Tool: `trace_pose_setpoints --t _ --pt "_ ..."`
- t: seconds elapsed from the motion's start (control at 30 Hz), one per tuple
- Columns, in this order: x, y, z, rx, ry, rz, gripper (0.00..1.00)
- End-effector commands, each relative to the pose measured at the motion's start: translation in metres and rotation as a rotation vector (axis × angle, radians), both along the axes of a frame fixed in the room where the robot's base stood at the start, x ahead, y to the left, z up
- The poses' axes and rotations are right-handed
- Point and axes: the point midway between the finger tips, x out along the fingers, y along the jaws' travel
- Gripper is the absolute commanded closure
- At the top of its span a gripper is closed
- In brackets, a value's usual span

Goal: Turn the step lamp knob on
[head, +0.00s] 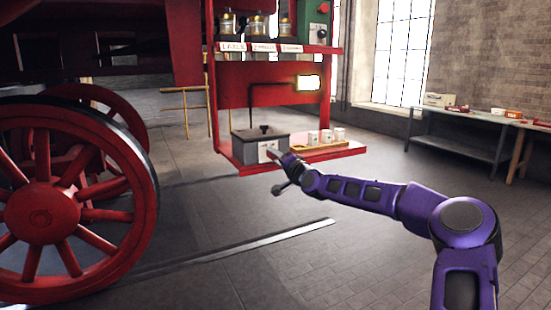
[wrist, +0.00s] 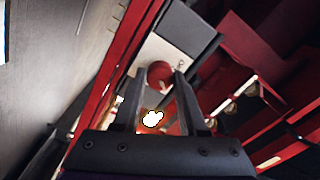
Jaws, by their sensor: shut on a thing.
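A red round knob (wrist: 160,73) sits on a pale plate (wrist: 153,54) on a dark box (wrist: 188,32) in the wrist view. My gripper (wrist: 160,76) has one finger on each side of the knob and is shut on it. In the head view my gripper (head: 273,154) is at the front of the grey box (head: 244,145), which stands on the red step; the knob is too small or hidden there. A lamp (head: 308,83) above the step glows bright, and a bright glow (wrist: 152,118) also shows between my fingers in the wrist view.
Several pale cups stand in a yellow tray (head: 327,145) right of the box. Oil cans (head: 258,27) stand on the shelf above. A large red wheel (head: 42,215) is at the left. A workbench (head: 470,130) is at the right.

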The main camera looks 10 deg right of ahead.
Motion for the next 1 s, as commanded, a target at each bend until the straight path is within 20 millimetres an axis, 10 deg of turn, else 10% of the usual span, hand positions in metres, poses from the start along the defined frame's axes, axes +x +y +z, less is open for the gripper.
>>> trace_pose_setpoints --t 0.03,0.07,0.2,0.67,1.0 --pt "0.0 0.0 0.0 0.002 0.001 0.0 1.0" --pt "0.0 0.0 0.0 0.002 0.001 0.0 0.55" --pt "0.0 0.0 0.0 0.001 0.0 0.0 0.3" --pt "-0.01 -0.004 0.0 -0.001 -0.001 -0.001 0.29" --pt "-0.07 -0.026 -0.003 -0.001 0.002 -0.002 0.29"
